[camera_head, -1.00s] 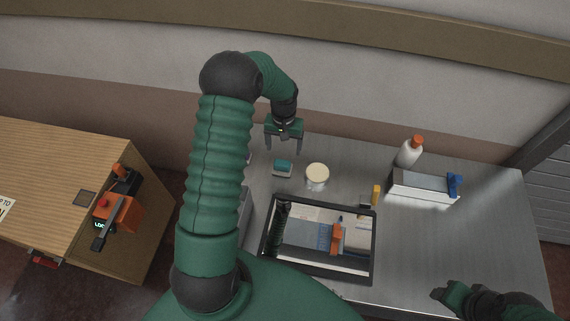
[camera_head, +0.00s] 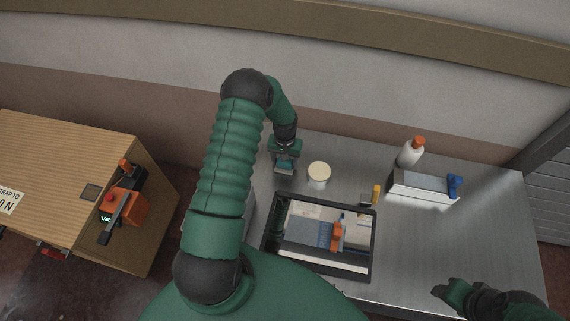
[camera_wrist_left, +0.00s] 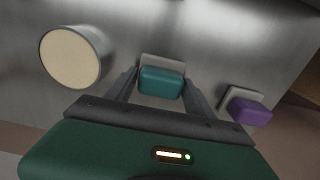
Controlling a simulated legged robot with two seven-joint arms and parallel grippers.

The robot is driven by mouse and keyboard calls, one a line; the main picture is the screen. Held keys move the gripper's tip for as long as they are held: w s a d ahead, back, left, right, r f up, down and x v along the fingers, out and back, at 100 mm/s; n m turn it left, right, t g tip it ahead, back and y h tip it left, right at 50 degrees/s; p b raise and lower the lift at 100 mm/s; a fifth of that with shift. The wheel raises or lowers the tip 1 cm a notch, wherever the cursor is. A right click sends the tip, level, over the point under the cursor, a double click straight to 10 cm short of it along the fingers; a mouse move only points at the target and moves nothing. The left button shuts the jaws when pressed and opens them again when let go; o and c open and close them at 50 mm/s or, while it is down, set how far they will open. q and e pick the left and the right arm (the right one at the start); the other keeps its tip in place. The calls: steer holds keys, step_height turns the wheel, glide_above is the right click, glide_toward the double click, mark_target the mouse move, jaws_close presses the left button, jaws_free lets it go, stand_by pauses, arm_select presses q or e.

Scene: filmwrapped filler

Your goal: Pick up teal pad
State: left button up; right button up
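The teal pad (camera_wrist_left: 161,83) lies with a pale grey base on the metal table, centred in the left wrist view. In the head view it shows only partly (camera_head: 285,166), beneath my left gripper (camera_head: 284,163). That gripper is open, its two fingers spread on either side of the pad. A small gap seems to show beside each finger in the wrist view, and I cannot tell how far down the fingertips reach. My right gripper (camera_head: 449,290) is at the lower right of the head view, away from the pad; its finger opening is unclear.
A cream-lidded round tub (camera_head: 319,174) stands close to the right of the pad. A purple pad (camera_wrist_left: 249,111) shows in the wrist view. A black-framed tray (camera_head: 374,250), an orange-capped bottle (camera_head: 410,152) and a white box (camera_head: 424,185) stand farther off. Free table lies right of the tray.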

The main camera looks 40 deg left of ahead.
arm_select(q)
steer(key=c, duration=1)
step_height(320, 180, up, 10)
steer(key=shift+r+b, duration=0.1)
steer(key=shift+b, duration=0.75)
steer(key=o, duration=0.7)
steer(key=shift+a, duration=0.1)
steer(key=c, duration=0.5)
